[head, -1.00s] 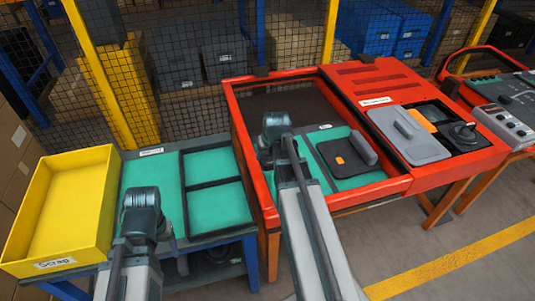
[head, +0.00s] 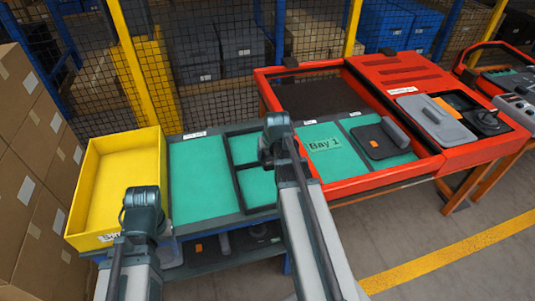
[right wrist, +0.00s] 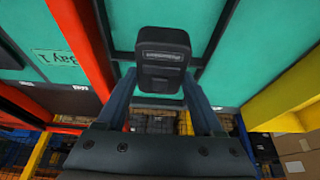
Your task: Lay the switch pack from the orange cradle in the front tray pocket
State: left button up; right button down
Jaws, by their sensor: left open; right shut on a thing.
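My right gripper (right wrist: 162,82) is shut on the switch pack (right wrist: 162,52), a dark block with a small printed label. In the right wrist view the pack hangs above the tray, across the dark divider between two teal pockets. In the head view my right gripper (head: 274,150) is over the right side of that tray, and its wrist hides the pack. The front pocket (head: 256,188) and the back pocket (head: 243,149) show bare teal floors. My left gripper (head: 142,222) is open and low at the left; its fingers are hard to see.
A yellow bin (head: 115,185) stands at the tray's left. The red-framed station (head: 345,190) at the right holds a teal "Bay 1" area (head: 322,160) and a dark plate (head: 378,142). A mesh fence stands behind. Stacked boxes (head: 30,150) are at far left.

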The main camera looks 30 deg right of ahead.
aim_at(272, 166)
jog(key=shift+f+b, duration=5.85)
jog(key=shift+f, duration=0.05)
jog(key=shift+f+b, duration=0.6)
grip_release()
jog(key=shift+r, duration=0.1)
jog(key=p+v, duration=1.3)
jog(key=shift+s+r, duration=0.15)
jog(key=shift+r, duration=0.2)
